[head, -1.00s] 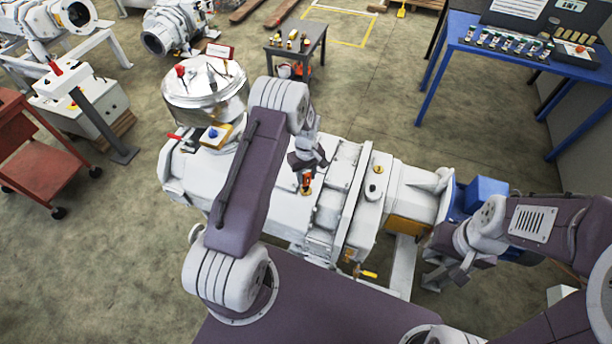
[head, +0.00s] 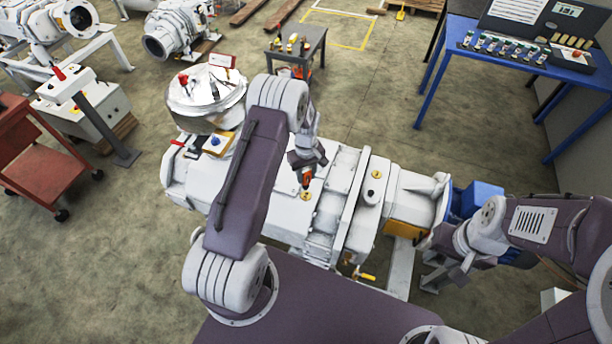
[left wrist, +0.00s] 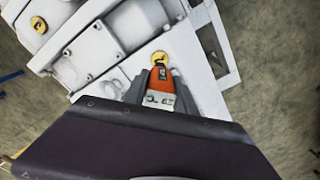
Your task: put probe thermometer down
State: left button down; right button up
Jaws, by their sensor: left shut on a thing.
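My left gripper (head: 306,172) is shut on the orange probe thermometer (head: 306,180). It holds it over the white pump housing, just above a round brass fitting (head: 305,195). In the left wrist view the thermometer (left wrist: 160,76) shows its orange body and a pale label panel between the two grey fingers (left wrist: 158,88). The yellow brass fitting (left wrist: 159,58) lies just beyond its end. I cannot see the probe's tip, or whether it touches the fitting. My right gripper (head: 462,270) hangs low at the right of the pump, and its jaws are too small to read.
The white pump (head: 270,205) with a shiny metal drum (head: 205,105) fills the middle. A small grey table (head: 300,40) with several small items stands behind it. A blue workbench (head: 450,42) stands at the far right, a red cart (head: 40,172) at the left.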

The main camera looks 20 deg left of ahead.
pick_arm(q)
jog(key=shift+r+p, duration=0.6)
jog(key=shift+r, duration=0.7)
jog(key=shift+w, duration=0.1)
